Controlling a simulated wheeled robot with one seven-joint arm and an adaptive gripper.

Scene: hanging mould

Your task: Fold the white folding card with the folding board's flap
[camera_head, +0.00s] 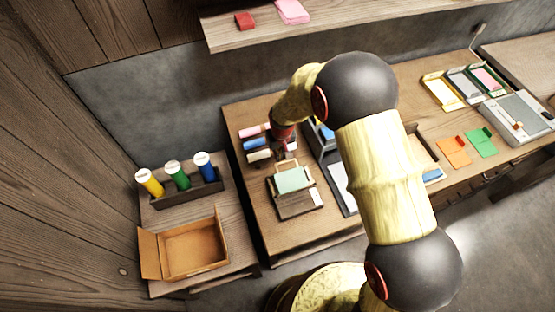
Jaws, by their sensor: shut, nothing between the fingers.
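The folding board (288,208) lies on the wooden table in the middle of the view. A pale green panel (293,179), which looks like its flap, lies over its middle. A small white patch (317,196) shows at the board's right front corner; I cannot tell if it is the white folding card. My gripper (285,155) is shut and empty. It points down just behind the board's far edge, and I cannot tell whether it touches the board.
Rolls in pink, blue and cream (256,143) lie behind the board. A tray (342,187) stands to its right, partly behind my arm. An open cardboard box (194,250) and a rack of coloured bottles (186,190) stand at left. Orange (454,151) and green cards lie at right.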

